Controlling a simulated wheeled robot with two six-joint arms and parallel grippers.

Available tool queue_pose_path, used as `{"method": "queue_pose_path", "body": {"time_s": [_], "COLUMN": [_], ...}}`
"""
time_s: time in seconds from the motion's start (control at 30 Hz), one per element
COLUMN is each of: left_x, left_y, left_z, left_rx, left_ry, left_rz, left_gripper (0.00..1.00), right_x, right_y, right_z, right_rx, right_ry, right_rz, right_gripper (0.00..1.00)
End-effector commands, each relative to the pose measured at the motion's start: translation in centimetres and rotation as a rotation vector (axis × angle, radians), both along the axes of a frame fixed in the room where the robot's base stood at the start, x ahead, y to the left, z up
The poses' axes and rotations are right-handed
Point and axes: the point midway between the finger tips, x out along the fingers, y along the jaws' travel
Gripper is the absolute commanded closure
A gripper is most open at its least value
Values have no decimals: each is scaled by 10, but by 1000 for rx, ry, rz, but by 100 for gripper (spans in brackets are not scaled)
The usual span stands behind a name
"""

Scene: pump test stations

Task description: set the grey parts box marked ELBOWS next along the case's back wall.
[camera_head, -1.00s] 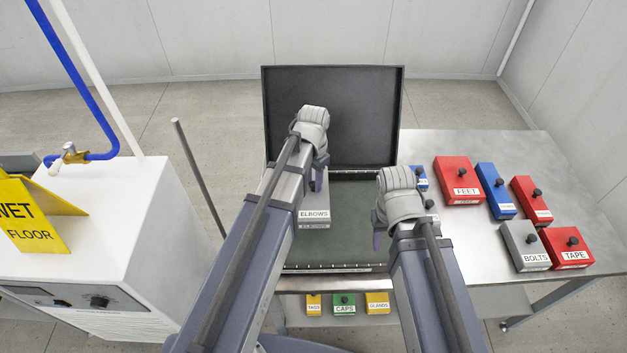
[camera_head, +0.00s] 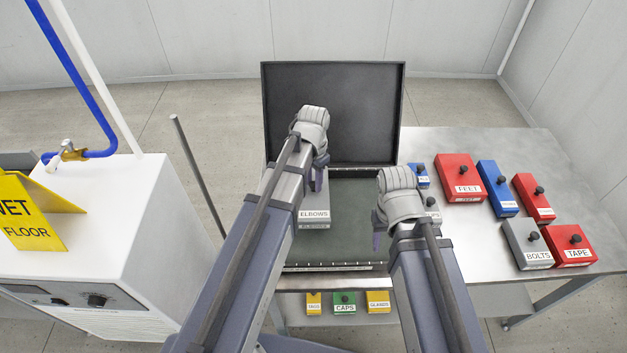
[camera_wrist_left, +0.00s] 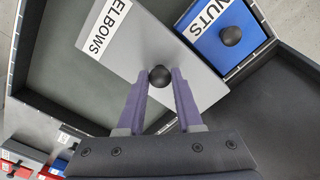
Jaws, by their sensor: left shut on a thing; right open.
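The grey ELBOWS box (camera_head: 312,203) is over the left part of the open case (camera_head: 365,245). My left gripper (camera_head: 320,170) is shut on its black knob, which shows between the purple fingers (camera_wrist_left: 160,82) in the left wrist view. In that view the blue NUTS box (camera_wrist_left: 222,35) is in the case corner, close beside the ELBOWS box. I cannot tell whether the two touch or whether the ELBOWS box touches the case floor. My right gripper (camera_head: 377,238) is open and empty over the case's right side, its fingers partly hidden.
The raised lid (camera_head: 335,110) stands behind the case. Several boxes, including FEET (camera_head: 460,172), BOLTS (camera_head: 525,240) and TAPE (camera_head: 570,242), stand on the table (camera_head: 450,140) to the right. CAPS (camera_head: 344,300) is on a lower shelf. A white cabinet (camera_head: 120,210) stands left.

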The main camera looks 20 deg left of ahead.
Motion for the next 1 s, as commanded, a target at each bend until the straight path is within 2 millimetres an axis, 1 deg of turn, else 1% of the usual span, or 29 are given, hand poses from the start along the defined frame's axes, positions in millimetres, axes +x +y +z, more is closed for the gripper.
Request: {"method": "queue_pose_path", "body": {"time_s": [0.03, 0.4, 0.77, 1.0], "left_x": [0, 0, 0, 0], "left_y": [0, 0, 0, 0], "left_z": [-4, -17, -17, -22], "left_rx": [0, 0, 0, 0], "left_ry": [0, 0, 0, 0], "left_rz": [0, 0, 0, 0], "left_gripper": [100, 100, 100, 100], "right_x": [0, 0, 0, 0], "right_y": [0, 0, 0, 0], "right_z": [-4, -17, -17, -22], "right_rx": [0, 0, 0, 0], "right_ry": [0, 0, 0, 0], "right_rz": [0, 0, 0, 0], "right_gripper": [50, 50, 50, 50]}}
